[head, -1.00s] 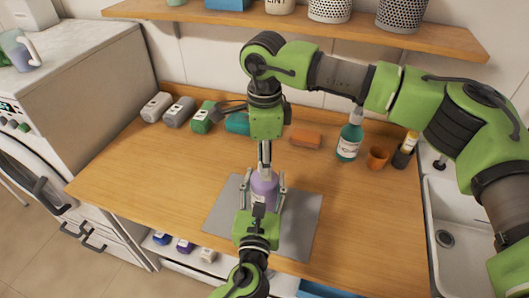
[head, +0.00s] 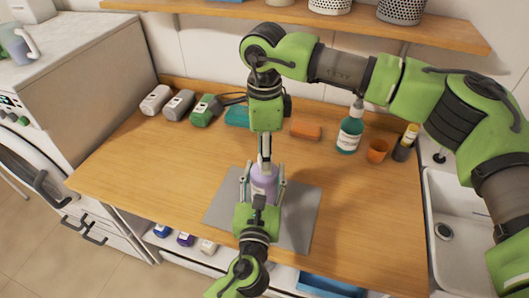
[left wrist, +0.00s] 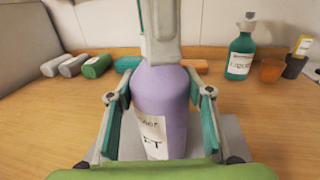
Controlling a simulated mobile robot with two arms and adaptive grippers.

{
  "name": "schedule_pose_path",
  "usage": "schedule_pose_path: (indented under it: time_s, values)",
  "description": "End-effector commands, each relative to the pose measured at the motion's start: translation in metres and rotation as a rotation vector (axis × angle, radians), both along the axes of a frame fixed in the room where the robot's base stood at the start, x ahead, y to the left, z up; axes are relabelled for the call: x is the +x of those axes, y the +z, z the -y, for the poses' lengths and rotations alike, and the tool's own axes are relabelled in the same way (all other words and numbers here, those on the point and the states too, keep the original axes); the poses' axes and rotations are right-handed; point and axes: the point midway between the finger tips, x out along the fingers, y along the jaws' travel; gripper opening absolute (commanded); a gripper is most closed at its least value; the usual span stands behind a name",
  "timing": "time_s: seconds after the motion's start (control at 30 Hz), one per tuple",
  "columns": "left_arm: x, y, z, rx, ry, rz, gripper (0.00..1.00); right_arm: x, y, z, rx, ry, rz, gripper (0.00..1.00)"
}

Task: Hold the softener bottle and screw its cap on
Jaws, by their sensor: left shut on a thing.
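The lilac softener bottle (head: 264,181) stands upright on the grey mat (head: 302,212). It also shows in the left wrist view (left wrist: 162,100) with part of its white label. My left gripper (head: 265,176) is shut on the bottle, with one finger on each side of its body. My right gripper (head: 265,164) points straight down at the bottle's top. In the left wrist view its fingers (left wrist: 160,50) cover the neck. The cap is hidden behind these fingers, so I cannot tell how it sits or whether they grip it.
A teal pump bottle (head: 349,136), an orange cup (head: 377,151) and a dark container (head: 404,147) stand at the right near the sink (head: 455,220). An orange block (head: 305,130) and several bottles (head: 205,109) lie along the back. The left countertop is clear.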

Motion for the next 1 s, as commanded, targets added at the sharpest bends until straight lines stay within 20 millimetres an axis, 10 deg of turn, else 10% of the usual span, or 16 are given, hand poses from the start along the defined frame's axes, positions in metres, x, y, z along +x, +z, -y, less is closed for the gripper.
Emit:
schedule_pose_path:
  time_s: [0.7,1.0]
  values:
    - [0.0,-0.001,0.0,0.0,0.0,-0.001,0.0,0.001,0.107,0.0,0.0,0.0,0.003,0.4]
    - [0.0,0.0,0.0,0.0,0.0,-0.001,0.0,0.0,0.12,0.0,0.0,0.0,-0.001,0.4]
